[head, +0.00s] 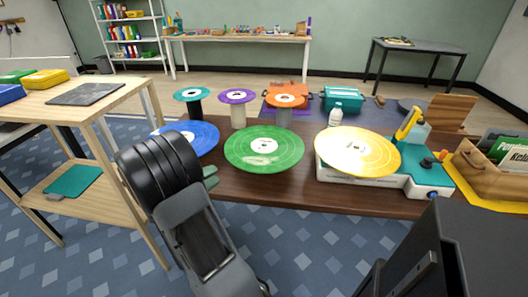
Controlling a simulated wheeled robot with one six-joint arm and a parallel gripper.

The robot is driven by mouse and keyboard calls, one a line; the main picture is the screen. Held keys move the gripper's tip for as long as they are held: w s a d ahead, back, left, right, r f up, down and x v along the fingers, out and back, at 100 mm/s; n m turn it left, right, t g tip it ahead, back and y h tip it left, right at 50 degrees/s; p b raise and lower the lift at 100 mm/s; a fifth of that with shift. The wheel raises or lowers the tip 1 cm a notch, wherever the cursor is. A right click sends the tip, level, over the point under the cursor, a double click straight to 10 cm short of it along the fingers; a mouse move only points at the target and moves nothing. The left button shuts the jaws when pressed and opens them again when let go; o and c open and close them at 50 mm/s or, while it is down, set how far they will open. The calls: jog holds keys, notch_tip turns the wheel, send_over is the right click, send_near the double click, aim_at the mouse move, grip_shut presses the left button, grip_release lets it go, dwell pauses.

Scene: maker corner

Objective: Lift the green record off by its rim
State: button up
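The green record (286,137) lies flat in the middle of the dark wooden table in the head view. It has a white label and a pale mark near its centre. What supports it from below is hidden. My gripper (210,176) is mostly hidden behind my black wrist. Only a small grey-green part shows, just left of the green record's near-left rim. Whether it touches the rim or is open or shut cannot be seen.
A blue record (203,133) lies to the left, partly behind my wrist. A yellow record (375,148) sits on a white-and-teal player to the right. Small teal (182,95), purple (228,98) and orange (279,103) discs stand on posts behind. A bottle (336,115) stands behind right.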

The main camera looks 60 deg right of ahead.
aim_at(240, 159)
jog(key=x, duration=1.1)
jog(key=shift+d+r, duration=0.1)
jog(key=shift+d, duration=0.35)
jog(key=shift+c, duration=0.4)
grip_shut()
